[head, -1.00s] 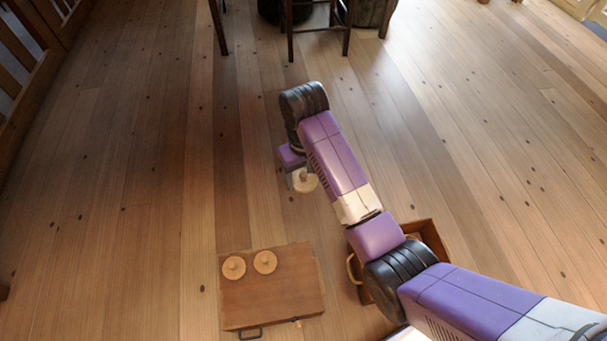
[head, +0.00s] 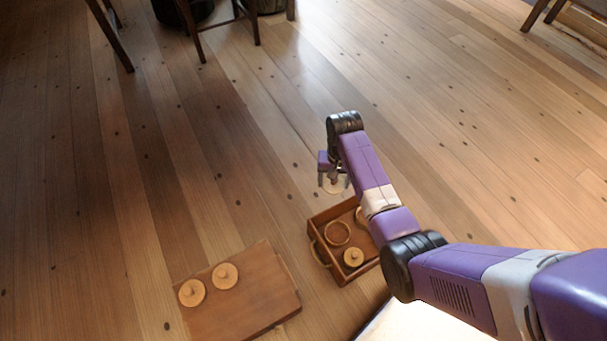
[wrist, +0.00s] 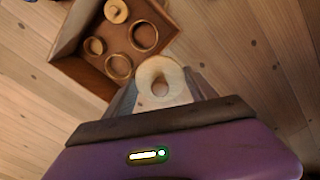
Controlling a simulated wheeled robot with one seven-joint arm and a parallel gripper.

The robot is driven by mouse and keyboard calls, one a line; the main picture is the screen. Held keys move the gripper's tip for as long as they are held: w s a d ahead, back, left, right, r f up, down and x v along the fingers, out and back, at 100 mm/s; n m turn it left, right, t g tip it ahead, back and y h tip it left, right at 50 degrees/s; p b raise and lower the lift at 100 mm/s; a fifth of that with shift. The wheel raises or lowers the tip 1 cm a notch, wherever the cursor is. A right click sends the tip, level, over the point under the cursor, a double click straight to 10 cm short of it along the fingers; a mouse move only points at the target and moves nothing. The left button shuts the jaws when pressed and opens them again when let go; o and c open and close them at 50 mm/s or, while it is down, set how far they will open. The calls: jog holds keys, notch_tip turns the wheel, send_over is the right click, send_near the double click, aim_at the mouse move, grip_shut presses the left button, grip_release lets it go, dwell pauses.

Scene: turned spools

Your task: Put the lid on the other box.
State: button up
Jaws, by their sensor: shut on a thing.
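My gripper (head: 333,184) is shut on a pale round lid (wrist: 173,71) and holds it in the air just beyond the far side of a wooden tray (head: 321,262). In the wrist view the lid sits between the fingers, in front of the tray (wrist: 73,72). Inside the tray are two open round boxes, one (wrist: 144,37) beside the other (wrist: 118,67). A knobbed round piece (wrist: 116,11) and a smaller round piece (wrist: 94,46) are also in it. In the head view one open box (head: 337,233) and the knobbed piece (head: 353,257) show clearly; my arm partly hides the tray.
A flat wooden board or case (head: 250,305) lies on the floor left of the tray, with two round knobbed pieces, one (head: 191,293) left of the other (head: 225,276). Dark chair legs (head: 195,30) stand at the back. The floor between is clear.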

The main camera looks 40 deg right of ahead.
jog(key=s+d+f+m+b, duration=0.3)
jog(key=s+f+b, duration=0.1)
jog(key=s+f, duration=0.3)
jog(key=s+d+f+m+b, duration=0.3)
jog(key=s+f, duration=0.4)
jog(key=f, duration=0.3)
jog(key=s+d+f+m+b, duration=0.4)
jog(key=s+f, duration=0.3)
jog(key=f, duration=0.2)
jog(key=shift+s+d+b, duration=0.15)
jog(key=shift+d+b, duration=0.25)
jog(key=shift+b, duration=0.25)
jog(key=shift+f, duration=0.2)
jog(key=shift+f, duration=0.2)
jog(key=o, duration=1.4)
jog(key=shift+o, duration=1)
jog(key=shift+a, duration=0.1)
jog(key=shift+r+p, duration=0.85)
jog(key=shift+p, duration=0.35)
